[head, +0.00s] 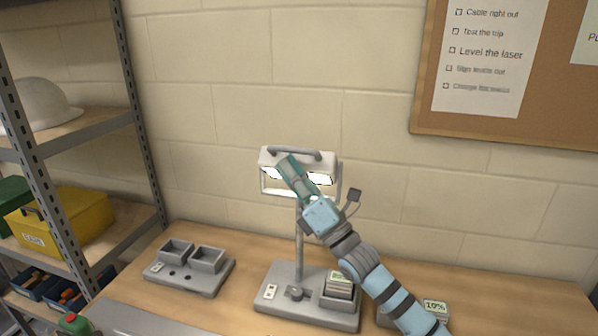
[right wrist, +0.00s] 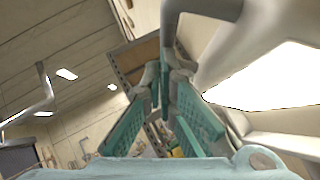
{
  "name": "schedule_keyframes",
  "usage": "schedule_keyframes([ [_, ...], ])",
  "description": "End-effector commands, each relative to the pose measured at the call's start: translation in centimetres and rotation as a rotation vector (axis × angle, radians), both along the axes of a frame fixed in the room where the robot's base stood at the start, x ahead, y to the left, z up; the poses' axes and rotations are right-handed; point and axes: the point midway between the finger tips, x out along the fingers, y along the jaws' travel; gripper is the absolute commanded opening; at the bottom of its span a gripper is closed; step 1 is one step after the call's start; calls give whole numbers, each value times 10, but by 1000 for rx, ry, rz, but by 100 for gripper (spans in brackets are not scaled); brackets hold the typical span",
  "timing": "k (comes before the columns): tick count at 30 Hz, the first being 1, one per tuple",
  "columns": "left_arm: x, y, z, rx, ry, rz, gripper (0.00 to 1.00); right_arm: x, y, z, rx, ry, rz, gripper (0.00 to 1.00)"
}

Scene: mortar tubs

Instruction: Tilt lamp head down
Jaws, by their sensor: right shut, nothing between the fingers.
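The lamp head (head: 268,158) is a white housing with a lit panel and a grey handle (head: 295,152) on top, carried by a thin grey post (head: 299,245) on a grey base (head: 280,305). My right gripper (head: 284,163) is shut and empty, its teal fingers in front of the lamp head and covering its middle. In the right wrist view the lamp head (right wrist: 235,45) is close at the right of the fingertips (right wrist: 166,78), with its bright panel showing. I cannot tell whether the fingers touch it. My left gripper is out of view.
A grey tray (head: 188,285) with two bins stands left of the lamp base. A unit labelled 10% (head: 435,307) is partly behind my right arm. A shelf (head: 120,235) with a yellow box (head: 75,222) and a white helmet (head: 40,103) stands at left. A wall is behind the lamp.

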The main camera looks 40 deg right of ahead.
Motion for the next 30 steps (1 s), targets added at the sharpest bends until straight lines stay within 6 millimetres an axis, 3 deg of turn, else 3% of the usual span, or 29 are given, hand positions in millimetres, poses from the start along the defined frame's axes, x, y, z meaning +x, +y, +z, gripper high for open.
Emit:
schedule_keyframes([
  [11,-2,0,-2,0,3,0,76,-2,-1,-3,-1,-1,-3,0],
  [14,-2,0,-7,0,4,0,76,-3,4,-12,1,0,1,0],
  [19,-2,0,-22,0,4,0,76,-7,23,-44,0,3,13,0],
  [24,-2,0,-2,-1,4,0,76,-48,12,-68,-3,6,12,0],
  [30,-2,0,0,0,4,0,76,-79,4,-92,-2,2,8,0],
])
